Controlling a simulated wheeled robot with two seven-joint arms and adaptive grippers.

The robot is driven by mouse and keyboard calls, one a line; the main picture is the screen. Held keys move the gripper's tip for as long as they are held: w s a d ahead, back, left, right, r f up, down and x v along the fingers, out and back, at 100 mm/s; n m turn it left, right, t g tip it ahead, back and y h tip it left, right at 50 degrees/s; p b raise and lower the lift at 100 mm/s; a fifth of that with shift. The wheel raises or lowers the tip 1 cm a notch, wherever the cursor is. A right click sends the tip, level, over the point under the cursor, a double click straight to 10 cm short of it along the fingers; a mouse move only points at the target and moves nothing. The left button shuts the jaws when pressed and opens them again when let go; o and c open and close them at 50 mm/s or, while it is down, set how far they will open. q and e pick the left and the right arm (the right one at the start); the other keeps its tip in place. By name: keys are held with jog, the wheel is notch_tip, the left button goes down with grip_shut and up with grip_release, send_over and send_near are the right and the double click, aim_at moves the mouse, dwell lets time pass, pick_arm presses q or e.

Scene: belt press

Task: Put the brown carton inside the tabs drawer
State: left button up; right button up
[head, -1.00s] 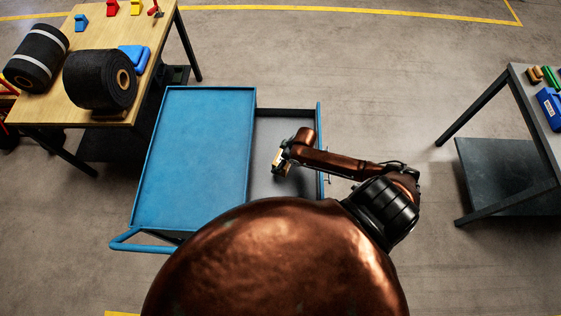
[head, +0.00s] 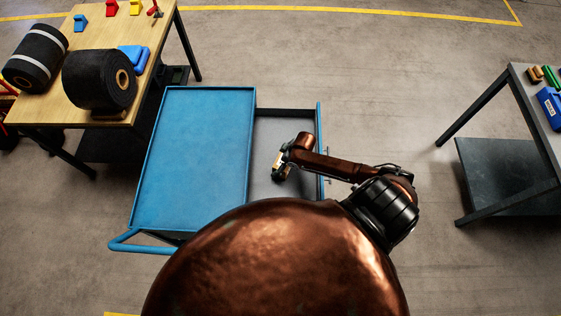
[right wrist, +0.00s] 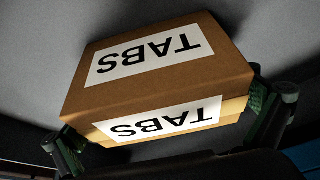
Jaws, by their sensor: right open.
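The brown carton (right wrist: 160,75), with white TABS labels, lies between the fingers of my right gripper (right wrist: 165,128) in the right wrist view, over a grey surface. In the head view, a small tan part of the carton (head: 278,160) shows at my right gripper (head: 279,173). My right gripper is open around the carton, its green pads close to the carton's sides. The open drawer (head: 282,125) extends from the right side of the blue cart, and the carton is within its outline. I cannot tell whether the carton rests on the drawer floor. My left gripper is out of view.
The blue cart top (head: 195,150) is bare. A wooden table (head: 45,105) with black belt rolls (head: 98,80) stands at the upper left. A grey bench (head: 540,95) with a blue box (head: 550,105) stands at the right. The floor between is clear.

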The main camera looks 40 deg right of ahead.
jog(key=shift+r, duration=0.1)
jog(key=p+v, duration=0.1)
jog(key=v, duration=1.1)
jog(key=shift+p, duration=0.35)
